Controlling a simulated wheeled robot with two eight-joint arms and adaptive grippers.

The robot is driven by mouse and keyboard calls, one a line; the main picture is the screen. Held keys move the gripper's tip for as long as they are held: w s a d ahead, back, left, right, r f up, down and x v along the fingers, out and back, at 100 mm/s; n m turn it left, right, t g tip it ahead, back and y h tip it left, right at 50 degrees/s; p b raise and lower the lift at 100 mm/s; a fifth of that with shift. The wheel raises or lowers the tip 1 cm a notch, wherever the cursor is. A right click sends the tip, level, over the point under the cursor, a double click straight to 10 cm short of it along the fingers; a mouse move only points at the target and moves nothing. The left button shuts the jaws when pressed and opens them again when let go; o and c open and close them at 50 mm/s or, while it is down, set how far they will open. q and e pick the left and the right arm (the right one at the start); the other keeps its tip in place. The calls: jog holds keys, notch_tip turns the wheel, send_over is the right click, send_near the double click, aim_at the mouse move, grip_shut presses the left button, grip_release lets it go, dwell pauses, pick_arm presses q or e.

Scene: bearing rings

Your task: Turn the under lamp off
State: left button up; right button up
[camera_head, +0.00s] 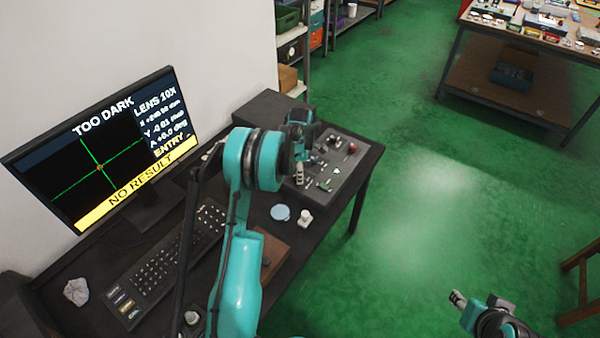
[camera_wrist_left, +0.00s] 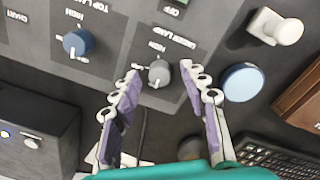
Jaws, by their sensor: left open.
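The control panel (camera_head: 350,181) lies on the dark desk in the head view. In the left wrist view, the grey under lamp knob (camera_wrist_left: 159,73) sits on it beneath an upside-down "UNDER LAMP" label. Its white mark points toward the bottom of that view. The blue top lamp knob (camera_wrist_left: 77,42) is to its left. My left gripper (camera_wrist_left: 160,80) is open, with one finger on each side of the grey knob; I see gaps on both sides. In the head view my left gripper (camera_head: 299,172) is over the panel. My right gripper (camera_head: 457,298) is away over the floor.
The monitor (camera_head: 100,150) reads "TOO DARK" and "NO RESULT". A keyboard (camera_head: 160,265), a pale blue disc (camera_head: 281,212) and a white knobbed piece (camera_head: 305,217) are on the desk. Green floor (camera_head: 430,220) is open to the right.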

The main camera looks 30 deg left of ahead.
pick_arm(q)
notch_tip(320, 180, up, 12)
jog(key=shift+s, duration=0.15)
jog(key=shift+d+f, duration=0.1)
dwell(1.2)
